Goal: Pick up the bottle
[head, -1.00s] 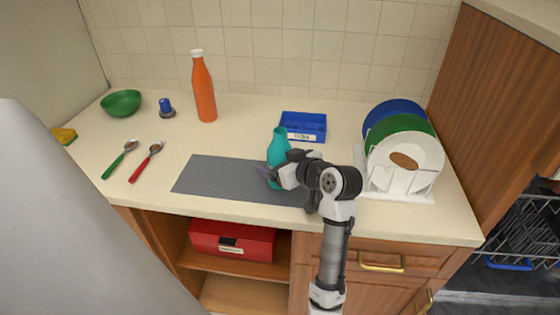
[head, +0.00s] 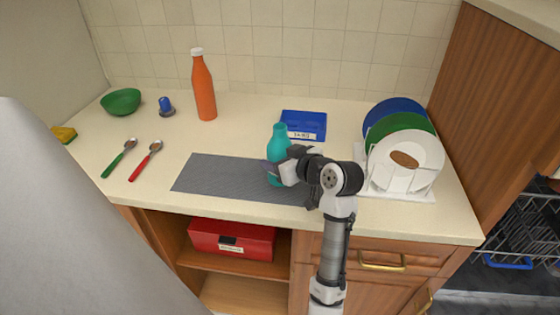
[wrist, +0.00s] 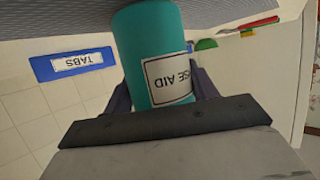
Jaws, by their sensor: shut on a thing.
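The teal bottle (head: 279,143) is upright over the grey mat near the counter's front edge. It also shows in the wrist view (wrist: 148,45), upside down in the picture, with a white label whose visible part reads "SE AID". My gripper (head: 275,171) is shut on the bottle's body from the front right. In the wrist view, its dark fingers (wrist: 162,88) are on both sides of the bottle. I cannot tell whether the bottle's base touches the mat. An orange bottle (head: 204,92) with a white cap stands farther back, left.
A rack with plates (head: 401,186) is to the right. Green and red spoons (head: 145,161), a green bowl (head: 121,102) and a blue-topped item (head: 166,105) are left. The grey mat (head: 210,175) is bare to the left.

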